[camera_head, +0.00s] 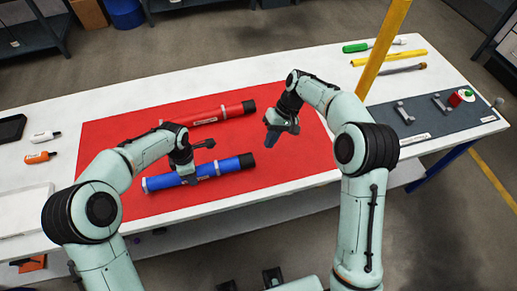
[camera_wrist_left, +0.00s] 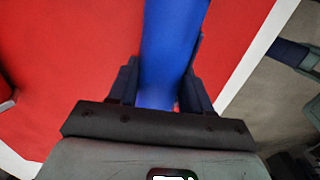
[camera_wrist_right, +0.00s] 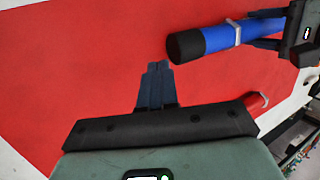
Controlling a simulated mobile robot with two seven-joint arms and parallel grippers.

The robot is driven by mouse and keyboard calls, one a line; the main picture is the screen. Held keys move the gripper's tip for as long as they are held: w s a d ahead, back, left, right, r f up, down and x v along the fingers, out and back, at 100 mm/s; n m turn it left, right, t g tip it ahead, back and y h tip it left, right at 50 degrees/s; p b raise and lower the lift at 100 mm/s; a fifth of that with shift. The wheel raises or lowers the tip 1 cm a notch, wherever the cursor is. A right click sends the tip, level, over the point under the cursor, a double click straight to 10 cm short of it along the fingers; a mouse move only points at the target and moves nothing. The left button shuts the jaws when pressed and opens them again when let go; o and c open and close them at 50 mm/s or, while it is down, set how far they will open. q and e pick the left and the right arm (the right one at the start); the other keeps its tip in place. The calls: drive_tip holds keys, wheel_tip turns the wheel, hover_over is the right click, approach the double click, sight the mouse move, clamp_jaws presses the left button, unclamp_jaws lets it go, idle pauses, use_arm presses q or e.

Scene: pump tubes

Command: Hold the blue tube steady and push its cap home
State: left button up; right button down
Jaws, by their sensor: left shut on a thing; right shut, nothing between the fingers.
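The blue tube (camera_head: 215,172) lies on the red mat (camera_head: 130,140), with a black cap (camera_head: 246,161) at its right end. In the right wrist view the cap (camera_wrist_right: 186,47) sits at the end of the blue tube (camera_wrist_right: 220,38); I cannot tell whether it is fully seated. My left gripper (camera_head: 188,176) is shut on the blue tube near its middle. In the left wrist view the tube (camera_wrist_left: 172,50) runs between its fingers. My right gripper (camera_head: 270,140) is shut and empty, held above the mat, right of the cap and apart from it.
A red tube (camera_head: 215,115) with a black end lies behind the blue one. A yellow post (camera_head: 383,45) rises behind my right arm. A grey tray (camera_head: 425,120) with fixtures lies at right. The mat right of the cap is clear.

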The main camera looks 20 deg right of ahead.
sight(246, 161)
drive_tip(key=w+d+t+y, duration=0.1)
drive_tip(key=d+y, duration=0.3)
drive_tip(key=d, duration=0.4)
drive_tip(key=shift+w+d+t, duration=0.2)
drive_tip(key=shift+t, duration=0.3)
drive_tip(key=x, duration=0.9)
drive_tip(key=shift+a+r, duration=0.1)
drive_tip(key=shift+a, duration=0.15)
drive_tip(key=a, duration=0.3)
drive_tip(key=shift+a+f, duration=0.25)
drive_tip(key=shift+a, duration=0.5)
use_arm(q)
drive_tip(key=shift+d, duration=0.15)
use_arm(e)
drive_tip(key=shift+a, duration=1.95)
